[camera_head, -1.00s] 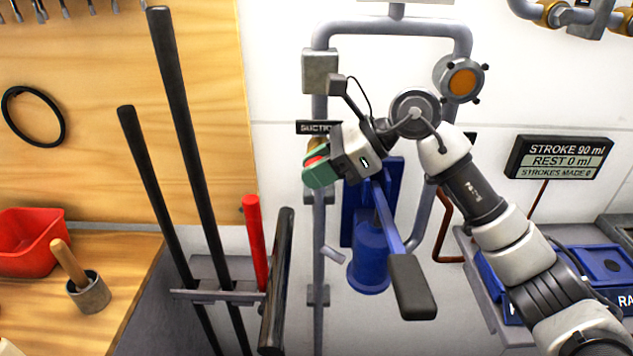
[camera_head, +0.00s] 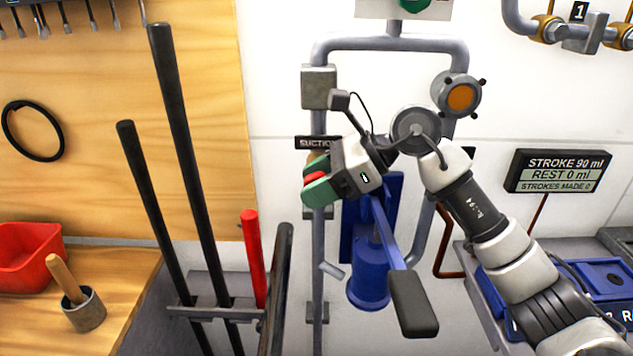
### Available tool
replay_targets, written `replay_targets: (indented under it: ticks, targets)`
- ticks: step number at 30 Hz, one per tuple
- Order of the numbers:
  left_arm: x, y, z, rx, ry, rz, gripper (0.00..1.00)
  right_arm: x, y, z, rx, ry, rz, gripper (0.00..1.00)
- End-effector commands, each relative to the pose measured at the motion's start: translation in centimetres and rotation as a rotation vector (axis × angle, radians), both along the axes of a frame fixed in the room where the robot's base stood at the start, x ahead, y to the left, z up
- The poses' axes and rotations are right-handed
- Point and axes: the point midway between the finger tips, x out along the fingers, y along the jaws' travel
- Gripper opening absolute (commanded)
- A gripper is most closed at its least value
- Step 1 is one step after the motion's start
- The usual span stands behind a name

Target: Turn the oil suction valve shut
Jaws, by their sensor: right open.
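The suction valve is mostly hidden on the grey vertical pipe, below the black SUCTION label (camera_head: 317,142). A bit of its brass body (camera_head: 312,157) shows just above my gripper. My right gripper (camera_head: 313,179) is in front of the valve, with its green fingers pointing left and open. A red part (camera_head: 316,176), seemingly the valve's handle, shows between the fingers. I cannot tell whether the fingers touch it. My left gripper is out of view.
A blue hand pump (camera_head: 369,275) with a black-gripped lever (camera_head: 413,302) stands just below right of the gripper. A round fitting with an orange face (camera_head: 461,98) is above right. A rack of long bars (camera_head: 217,306) stands left. A display (camera_head: 557,171) reads REST 0 ml.

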Motion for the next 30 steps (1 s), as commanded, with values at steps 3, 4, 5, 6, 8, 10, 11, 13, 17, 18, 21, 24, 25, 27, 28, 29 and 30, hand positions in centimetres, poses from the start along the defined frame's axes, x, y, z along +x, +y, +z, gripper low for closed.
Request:
replay_targets:
  ticks: [3, 4, 5, 6, 8, 10, 11, 13, 17, 18, 21, 24, 25, 27, 28, 29, 30]
  targets:
    - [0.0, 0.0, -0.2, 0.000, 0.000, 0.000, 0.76, 0.1, -0.9, 0.5, 0.000, -0.003, -0.003, 0.53]
    - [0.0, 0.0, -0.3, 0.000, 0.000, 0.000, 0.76, 0.1, -1.3, 0.7, 0.000, -0.003, -0.004, 0.53]
    - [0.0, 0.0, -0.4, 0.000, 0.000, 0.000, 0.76, 0.1, -1.7, 1.0, 0.001, -0.003, -0.004, 0.53]
    - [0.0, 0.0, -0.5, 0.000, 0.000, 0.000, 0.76, 0.1, -2.4, 1.3, 0.000, -0.004, -0.005, 0.53]
    - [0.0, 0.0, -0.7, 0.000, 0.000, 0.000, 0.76, 0.1, -3.4, 2.0, 0.000, -0.004, -0.005, 0.53]
    - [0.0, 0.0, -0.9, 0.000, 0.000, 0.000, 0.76, 0.1, -4.7, 2.8, 0.000, -0.004, -0.005, 0.53]
    - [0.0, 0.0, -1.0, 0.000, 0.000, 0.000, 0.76, 0.1, -5.2, 3.1, 0.000, -0.003, -0.005, 0.53]
    - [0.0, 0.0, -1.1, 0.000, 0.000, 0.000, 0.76, 0.1, -6.3, 3.9, 0.000, -0.003, -0.004, 0.53]
    - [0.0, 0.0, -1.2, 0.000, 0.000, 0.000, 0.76, 0.1, -8.0, 5.0, 0.001, -0.003, -0.004, 0.53]
    - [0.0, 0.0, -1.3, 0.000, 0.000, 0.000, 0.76, 0.1, -8.4, 5.2, 0.000, -0.001, -0.004, 0.53]
    - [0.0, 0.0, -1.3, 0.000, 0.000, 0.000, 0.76, 0.0, -9.0, 5.5, 0.000, 0.000, -0.002, 0.53]
    - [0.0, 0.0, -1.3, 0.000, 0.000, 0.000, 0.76, 0.0, -9.2, 5.7, 0.001, -0.001, -0.001, 0.53]
    - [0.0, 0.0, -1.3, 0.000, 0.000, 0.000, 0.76, 0.0, -9.2, 5.7, 0.001, -0.001, -0.001, 0.53]
    - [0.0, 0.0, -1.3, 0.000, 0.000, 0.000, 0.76, 0.0, -9.2, 5.7, 0.001, -0.001, -0.001, 0.53]
    - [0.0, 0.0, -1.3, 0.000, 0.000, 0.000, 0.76, 0.0, -9.2, 5.7, 0.001, -0.001, -0.001, 0.53]
    - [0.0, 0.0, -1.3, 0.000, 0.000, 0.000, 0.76, 0.0, -9.2, 5.7, 0.001, -0.001, -0.001, 0.53]
    - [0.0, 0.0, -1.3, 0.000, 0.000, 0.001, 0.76, 0.0, -9.2, 5.7, 0.001, -0.001, -0.001, 0.53]
